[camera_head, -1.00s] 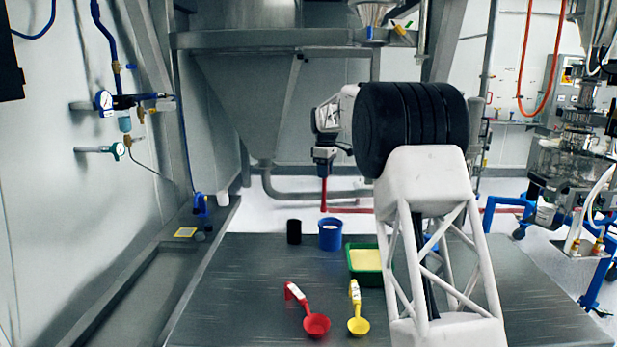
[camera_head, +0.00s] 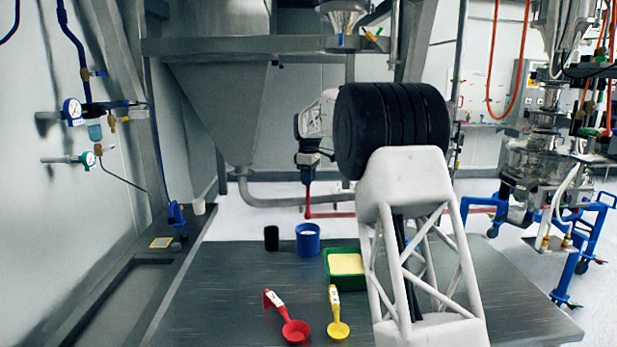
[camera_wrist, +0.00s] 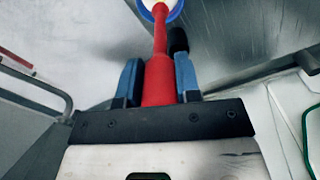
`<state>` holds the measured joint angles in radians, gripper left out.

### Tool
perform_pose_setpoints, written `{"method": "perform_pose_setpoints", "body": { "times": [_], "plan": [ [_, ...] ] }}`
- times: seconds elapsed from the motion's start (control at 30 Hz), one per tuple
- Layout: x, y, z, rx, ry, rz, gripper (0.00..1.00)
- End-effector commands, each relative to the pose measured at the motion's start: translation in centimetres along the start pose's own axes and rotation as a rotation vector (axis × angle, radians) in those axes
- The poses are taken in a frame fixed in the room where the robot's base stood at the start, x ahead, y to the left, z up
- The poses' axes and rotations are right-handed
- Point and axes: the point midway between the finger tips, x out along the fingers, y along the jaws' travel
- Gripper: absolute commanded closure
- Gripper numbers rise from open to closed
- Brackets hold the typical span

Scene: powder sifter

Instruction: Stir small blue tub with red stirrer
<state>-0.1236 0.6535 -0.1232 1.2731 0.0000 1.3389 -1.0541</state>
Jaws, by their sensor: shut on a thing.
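The small blue tub (camera_head: 308,240) stands upright at the far edge of the table, with white contents showing at its top. It also shows in the wrist view (camera_wrist: 176,10) at the top edge. The red stirrer (camera_head: 308,204) hangs down from my gripper (camera_head: 308,163), with its tip above the tub and apart from it. In the wrist view the red stirrer (camera_wrist: 160,62) is between the two blue fingers of my gripper (camera_wrist: 157,82), which are shut on its handle. The stirrer's lower end overlaps the tub's opening there.
A black cup (camera_head: 271,238) stands just left of the tub. A green tray (camera_head: 345,281) of pale yellow powder is to its right. A red scoop (camera_head: 291,325) and a yellow scoop (camera_head: 337,322) lie nearer on the table (camera_head: 215,290). The table's left part is clear.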

Motion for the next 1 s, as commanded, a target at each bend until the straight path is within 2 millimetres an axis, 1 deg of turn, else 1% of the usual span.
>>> {"method": "perform_pose_setpoints", "body": {
  "times": [1.0],
  "plan": [
    [5.6,0.0,0.0,0.000,0.000,0.000,0.93]
  ]
}}
